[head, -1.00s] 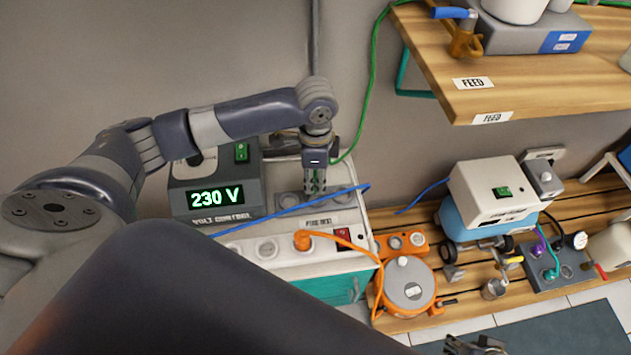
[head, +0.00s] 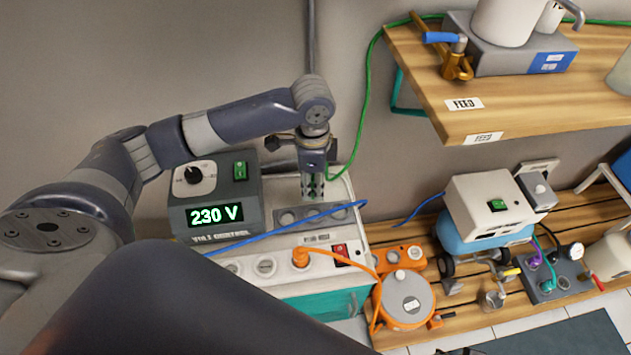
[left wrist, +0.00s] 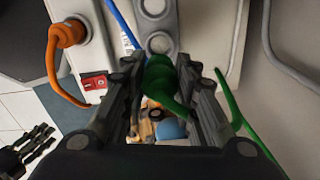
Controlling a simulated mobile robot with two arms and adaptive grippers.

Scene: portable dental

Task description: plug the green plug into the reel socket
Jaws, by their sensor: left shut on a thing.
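My left gripper (head: 313,190) points down over the grey socket strip on top of the white power unit. It is shut on the green plug (left wrist: 160,78), whose green cable curves away on the right in the left wrist view. The grey socket strip (left wrist: 164,15) shows just beyond the plug; whether the plug touches it I cannot tell. The orange reel (head: 404,299) lies on the wooden shelf to the right, with an orange socket block (head: 401,256) behind it. My right gripper (head: 455,351) barely shows at the bottom edge.
A volt control box (head: 215,195) reads 230 V at the left. An orange plug (head: 300,257) sits in the white unit's front, its orange cable leading toward the reel. A blue cable (head: 290,226) crosses above the unit. An upper shelf (head: 520,85) juts out at the right.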

